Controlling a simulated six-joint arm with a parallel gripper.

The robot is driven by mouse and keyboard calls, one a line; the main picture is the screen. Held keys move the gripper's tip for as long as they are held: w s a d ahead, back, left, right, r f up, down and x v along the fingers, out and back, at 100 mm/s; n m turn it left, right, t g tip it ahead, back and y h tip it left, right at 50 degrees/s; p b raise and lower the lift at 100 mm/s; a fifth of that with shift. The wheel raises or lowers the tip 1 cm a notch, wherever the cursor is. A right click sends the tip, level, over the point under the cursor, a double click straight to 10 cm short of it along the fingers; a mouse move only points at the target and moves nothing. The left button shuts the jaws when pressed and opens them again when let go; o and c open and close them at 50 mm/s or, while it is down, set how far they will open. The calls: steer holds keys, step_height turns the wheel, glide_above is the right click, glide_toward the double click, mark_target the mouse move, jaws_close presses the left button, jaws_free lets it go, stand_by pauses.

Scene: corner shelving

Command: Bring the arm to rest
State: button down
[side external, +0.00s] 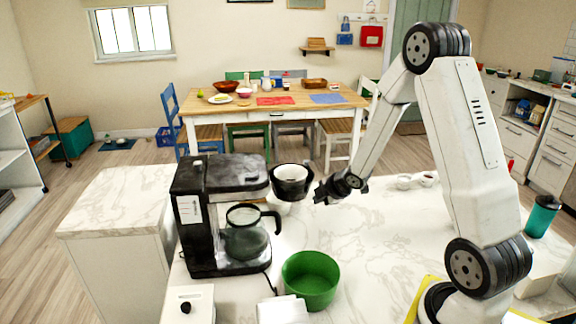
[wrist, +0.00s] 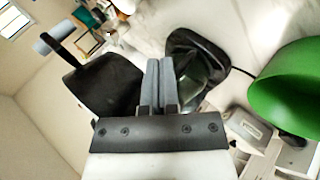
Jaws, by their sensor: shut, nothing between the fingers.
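My gripper (side external: 322,193) is above the white marble counter (side external: 375,235), just right of a black filter basket (side external: 291,182) in the side external view. Its fingers are shut and empty, and they also show pressed together in the wrist view (wrist: 161,65). I cannot tell whether the gripper touches the basket. My arm rises from the right of the counter and bends down to the left.
A black coffee maker (side external: 210,212) with a glass carafe (side external: 245,238) stands left of my gripper. A green bowl (side external: 311,280) is in front; it also shows in the wrist view (wrist: 290,92). Small white cups (side external: 404,182) stand behind. The counter's middle is clear.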

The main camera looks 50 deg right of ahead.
steer(key=s+a+r+m+g, duration=0.1)
steer(key=s+a+m+g, duration=0.1)
steer(key=s+a+m, duration=0.2)
steer(key=s+a+r+m+g+y, duration=0.1)
steer(key=s+a+m, duration=0.3)
steer(key=a, duration=0.6)
steer(key=s+a+r+m+g+y, duration=0.1)
steer(key=s+a+r+m+g, duration=0.1)
steer(key=s+a+m, duration=0.2)
steer(key=a, duration=0.3)
steer(key=shift+s+a+r+g, duration=0.2)
steer(key=shift+r+g, duration=0.1)
steer(key=shift+g, duration=0.1)
